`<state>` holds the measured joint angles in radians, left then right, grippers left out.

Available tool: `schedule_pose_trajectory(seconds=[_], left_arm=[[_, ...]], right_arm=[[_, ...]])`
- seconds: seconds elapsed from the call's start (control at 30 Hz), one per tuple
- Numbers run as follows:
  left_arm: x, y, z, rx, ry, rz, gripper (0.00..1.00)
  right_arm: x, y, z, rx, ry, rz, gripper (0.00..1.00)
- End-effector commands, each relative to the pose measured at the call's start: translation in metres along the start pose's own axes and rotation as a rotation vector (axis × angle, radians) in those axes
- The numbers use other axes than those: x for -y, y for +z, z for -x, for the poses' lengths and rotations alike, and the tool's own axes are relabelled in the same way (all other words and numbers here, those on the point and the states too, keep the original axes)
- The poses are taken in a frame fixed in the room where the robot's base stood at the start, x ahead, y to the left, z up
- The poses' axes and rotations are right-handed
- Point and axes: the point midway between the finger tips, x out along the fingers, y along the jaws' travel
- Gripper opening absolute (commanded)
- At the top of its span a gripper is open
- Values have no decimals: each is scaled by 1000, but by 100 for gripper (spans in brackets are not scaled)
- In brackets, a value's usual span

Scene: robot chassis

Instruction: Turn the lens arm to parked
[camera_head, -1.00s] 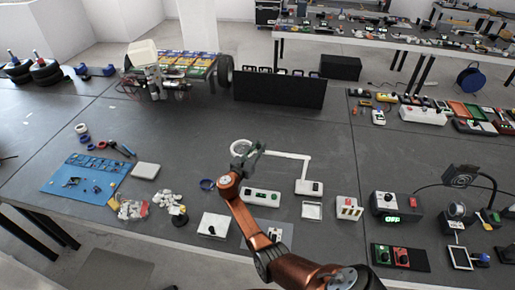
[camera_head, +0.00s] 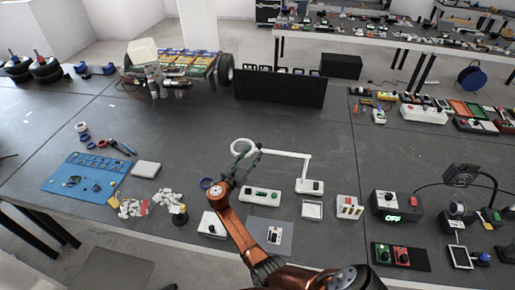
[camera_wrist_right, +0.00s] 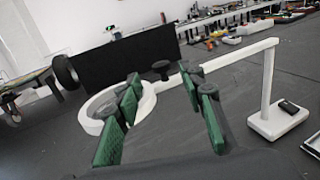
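The white lens arm shows in the head view, with its upright post and base (camera_head: 310,186) at the right. Its bar (camera_head: 285,153) runs left to a round lens ring (camera_head: 240,146). My right gripper (camera_head: 247,158) is at the ring end and overlaps part of it. In the right wrist view my right gripper (camera_wrist_right: 162,88) is open, with green pads apart. A dark knob (camera_wrist_right: 160,67) near the ring end shows between the fingers. The ring (camera_wrist_right: 88,122) is partly hidden by the left-hand finger. I cannot tell whether the fingers touch it. My left gripper is not in view.
A white button box (camera_head: 261,195) stands in front of the lens arm, near my right arm. A white switch box (camera_head: 348,207) stands right of the base. A black panel (camera_head: 280,90) stands behind. The grey table between panel and lens arm is clear.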

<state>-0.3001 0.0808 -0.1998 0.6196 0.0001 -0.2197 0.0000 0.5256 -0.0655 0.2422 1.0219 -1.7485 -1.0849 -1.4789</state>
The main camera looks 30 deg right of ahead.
Motion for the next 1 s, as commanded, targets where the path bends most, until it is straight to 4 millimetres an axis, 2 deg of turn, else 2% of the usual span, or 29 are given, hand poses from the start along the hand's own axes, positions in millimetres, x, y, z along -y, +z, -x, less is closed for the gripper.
schedule_pose_trajectory(seconds=[0.1, 0.33, 1.0], left_arm=[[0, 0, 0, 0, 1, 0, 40], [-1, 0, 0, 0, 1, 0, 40], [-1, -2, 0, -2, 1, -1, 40]], right_arm=[[0, 0, 24, -1, 0, -1, 37], [0, 1, 49, 1, 0, 0, 37], [0, 1, 53, 1, 0, 0, 37]])
